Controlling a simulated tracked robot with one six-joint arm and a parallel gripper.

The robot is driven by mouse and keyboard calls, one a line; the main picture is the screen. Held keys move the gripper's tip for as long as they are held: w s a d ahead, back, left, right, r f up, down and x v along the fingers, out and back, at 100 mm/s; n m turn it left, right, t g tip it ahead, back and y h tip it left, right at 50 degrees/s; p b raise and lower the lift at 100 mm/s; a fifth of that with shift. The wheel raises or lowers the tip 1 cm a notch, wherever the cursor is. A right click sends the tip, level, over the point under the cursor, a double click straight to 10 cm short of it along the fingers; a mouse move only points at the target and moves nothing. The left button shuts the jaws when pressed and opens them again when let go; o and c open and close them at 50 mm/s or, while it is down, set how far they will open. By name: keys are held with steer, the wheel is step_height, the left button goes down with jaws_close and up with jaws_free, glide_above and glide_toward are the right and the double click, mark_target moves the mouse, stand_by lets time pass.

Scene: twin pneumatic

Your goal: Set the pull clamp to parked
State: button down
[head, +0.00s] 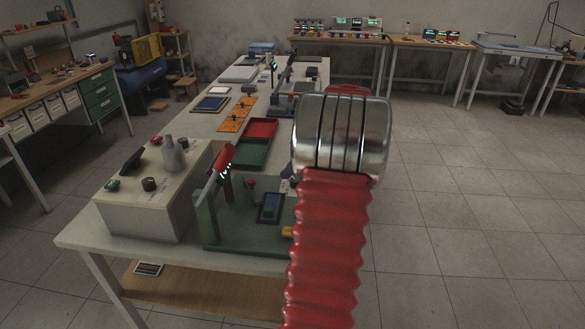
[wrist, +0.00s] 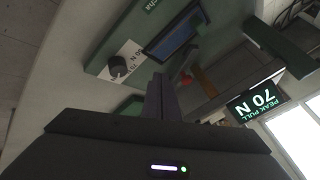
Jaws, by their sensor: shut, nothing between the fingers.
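The pull clamp cannot be singled out for certain. In the head view a green fixture (head: 225,225) stands at the table's near end. A red-handled lever with a metal bar (head: 222,158) rises tilted at its left. A small red knob (head: 252,184) and a dark panel (head: 270,207) are on the fixture. My gripper (wrist: 161,92) shows in the wrist view, its dark fingers shut and empty. A red knob (wrist: 186,80) appears just right of the fingertips; contact cannot be told. My arm hides the fixture's right side in the head view.
A beige control box (head: 150,205) stands left of the fixture. Red (head: 262,128) and green (head: 254,152) trays lie behind it. In the wrist view a black dial (wrist: 118,67) and a "PEAK PULL 70 N" display (wrist: 262,98) flank the fingers. Floor right of the table is clear.

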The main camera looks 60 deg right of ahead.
mark_target(251, 186)
steer(key=x, duration=0.5)
steer(key=shift+w+f, duration=0.15)
steer(key=shift+f, duration=0.05)
steer(key=shift+w+a+f, duration=0.25)
steer(key=shift+w+a, duration=0.75)
steer(key=shift+a, duration=0.25)
steer(key=shift+w+a, duration=0.35)
steer(key=shift+a, duration=0.1)
